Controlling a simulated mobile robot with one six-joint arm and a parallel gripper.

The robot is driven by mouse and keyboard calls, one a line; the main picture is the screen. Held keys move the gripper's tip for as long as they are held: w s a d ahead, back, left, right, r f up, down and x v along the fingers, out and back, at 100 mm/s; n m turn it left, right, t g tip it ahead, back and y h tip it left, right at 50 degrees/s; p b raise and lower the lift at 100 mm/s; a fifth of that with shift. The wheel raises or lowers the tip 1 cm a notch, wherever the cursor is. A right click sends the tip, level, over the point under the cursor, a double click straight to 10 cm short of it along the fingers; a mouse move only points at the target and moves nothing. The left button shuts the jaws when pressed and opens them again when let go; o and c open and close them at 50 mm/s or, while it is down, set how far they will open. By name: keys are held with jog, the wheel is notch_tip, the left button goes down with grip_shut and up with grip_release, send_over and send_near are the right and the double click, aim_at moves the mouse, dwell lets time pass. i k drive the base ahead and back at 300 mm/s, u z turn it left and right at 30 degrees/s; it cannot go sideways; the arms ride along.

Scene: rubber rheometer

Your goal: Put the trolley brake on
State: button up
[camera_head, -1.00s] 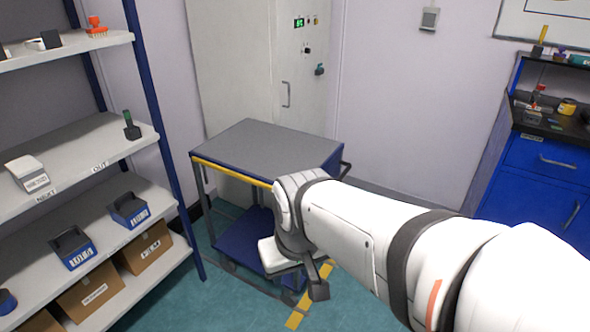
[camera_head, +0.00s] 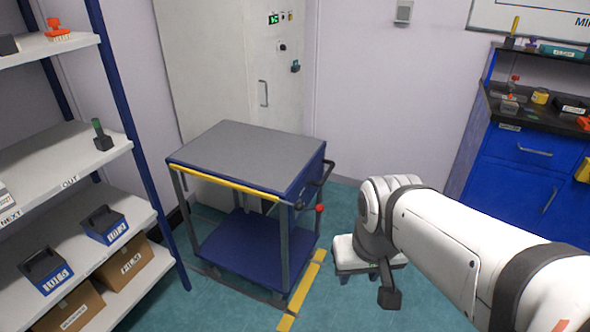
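The trolley (camera_head: 245,150) has a grey top, a blue lower shelf (camera_head: 240,245) and a yellow strip along its front edge. It stands in the middle, before a tall white cabinet. A dark push handle (camera_head: 326,172) sticks out on its right side. Below it is a red knob (camera_head: 320,207), which looks like the end of a lever; its setting cannot be told. The wheels are small and partly hidden. My gripper (camera_head: 390,298) seems to be the dark end hanging below my white arm, right of the trolley and apart from it. Its fingers cannot be made out.
A shelf rack (camera_head: 150,150) with bins and boxes stands close on the left. The white cabinet (camera_head: 215,70) is behind the trolley. A blue workbench (camera_head: 520,170) is at the right.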

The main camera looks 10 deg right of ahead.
aim_at(319, 208)
jog(key=u, duration=0.05)
jog(key=i, duration=1)
jog(key=u, duration=0.1)
jog(key=k, duration=0.8)
jog(key=z, duration=0.5)
jog(key=i, duration=0.7)
jog(key=u, duration=0.05)
